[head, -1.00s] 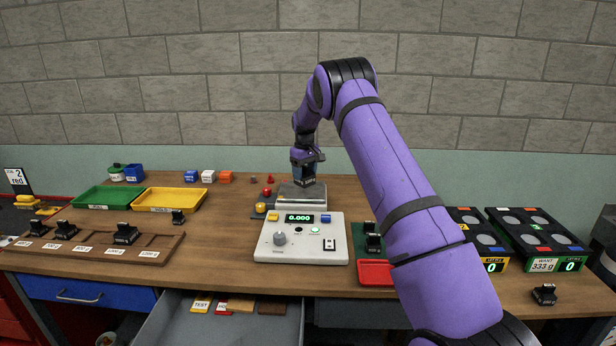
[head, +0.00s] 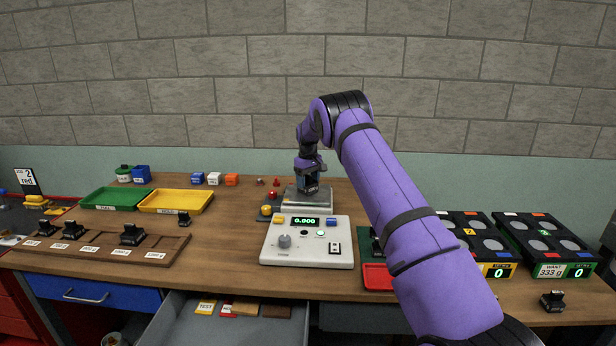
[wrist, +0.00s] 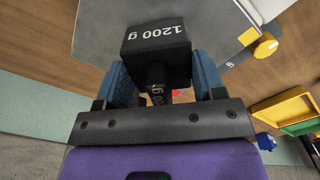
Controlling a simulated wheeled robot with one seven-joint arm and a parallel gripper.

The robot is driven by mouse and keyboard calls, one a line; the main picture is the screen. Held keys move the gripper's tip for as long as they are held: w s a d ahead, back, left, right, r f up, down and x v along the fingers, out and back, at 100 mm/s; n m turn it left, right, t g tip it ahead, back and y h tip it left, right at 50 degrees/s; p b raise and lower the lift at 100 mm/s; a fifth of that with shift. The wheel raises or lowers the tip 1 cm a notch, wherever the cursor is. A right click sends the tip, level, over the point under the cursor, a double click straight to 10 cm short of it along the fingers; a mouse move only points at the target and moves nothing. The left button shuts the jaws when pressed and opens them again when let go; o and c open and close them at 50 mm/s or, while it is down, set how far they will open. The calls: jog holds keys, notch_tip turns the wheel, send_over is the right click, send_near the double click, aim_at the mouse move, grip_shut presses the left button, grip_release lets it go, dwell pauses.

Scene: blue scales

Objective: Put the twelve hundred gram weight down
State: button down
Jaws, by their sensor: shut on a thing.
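The 1200 g weight (wrist: 155,42) is a black block with white lettering and a narrow dark neck, seen upside down in the wrist view. My gripper (wrist: 162,82) is shut on its neck, with a blue finger on each side. In the head view my gripper (head: 308,182) is low over the grey metal plate (head: 322,203) of the scale. The scale's console (head: 305,255) reads 0.000. I cannot clearly tell any gap between weight and plate.
A weight rack (head: 155,255) with several black weights lies at left, behind it a green tray (head: 115,200) and a yellow tray (head: 175,209). A red tray (head: 377,277) lies right of the console. Black balance boxes (head: 548,270) stand at far right. Small knobs flank the plate's left side.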

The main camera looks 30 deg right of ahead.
jog(key=shift+r, duration=0.1)
jog(key=shift+c, duration=1.1)
grip_release()
